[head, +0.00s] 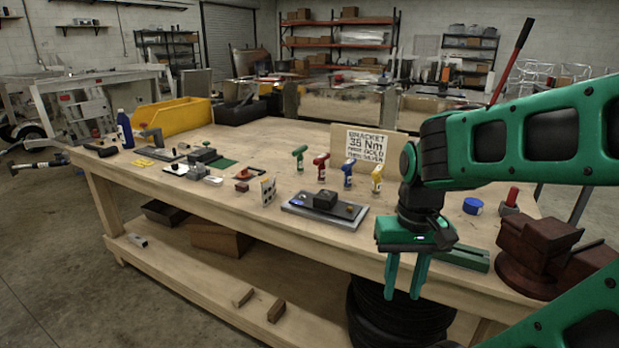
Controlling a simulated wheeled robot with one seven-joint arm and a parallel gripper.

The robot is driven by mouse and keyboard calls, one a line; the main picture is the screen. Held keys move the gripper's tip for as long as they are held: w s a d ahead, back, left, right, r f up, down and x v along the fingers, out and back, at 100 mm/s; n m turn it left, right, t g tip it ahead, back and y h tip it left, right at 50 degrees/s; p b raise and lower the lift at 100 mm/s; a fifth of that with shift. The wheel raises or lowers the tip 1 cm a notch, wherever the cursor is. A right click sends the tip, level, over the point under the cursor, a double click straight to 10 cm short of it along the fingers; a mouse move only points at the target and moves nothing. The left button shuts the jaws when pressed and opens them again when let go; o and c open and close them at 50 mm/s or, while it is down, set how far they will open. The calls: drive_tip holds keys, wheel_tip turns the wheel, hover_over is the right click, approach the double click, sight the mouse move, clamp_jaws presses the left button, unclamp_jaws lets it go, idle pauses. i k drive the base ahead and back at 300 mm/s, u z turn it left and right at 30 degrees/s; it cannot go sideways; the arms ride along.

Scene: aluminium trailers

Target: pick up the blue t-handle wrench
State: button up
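The blue t-handle wrench (347,174) stands upright on the wooden workbench (232,203), in a row between a red t-handle wrench (321,165) and a yellow one (376,178). A green t-handle wrench (299,156) stands at the left end of the row. My green gripper (402,296) points down near the bench's front edge, to the right of and nearer than the blue wrench. Its two fingers are apart with nothing between them.
A sign (366,147) stands behind the wrenches. A grey plate with a black block (325,200) lies in front of them. A brown vise (535,255) and a blue round container (473,206) are at the right. A yellow bin (172,118) is at the back left.

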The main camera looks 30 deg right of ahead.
sight(347, 168)
drive_tip(key=u, duration=1.45)
drive_tip(key=i, duration=2)
drive_tip(key=z, duration=3.1)
drive_tip(key=i, duration=0.2)
drive_tip(key=z, duration=0.4)
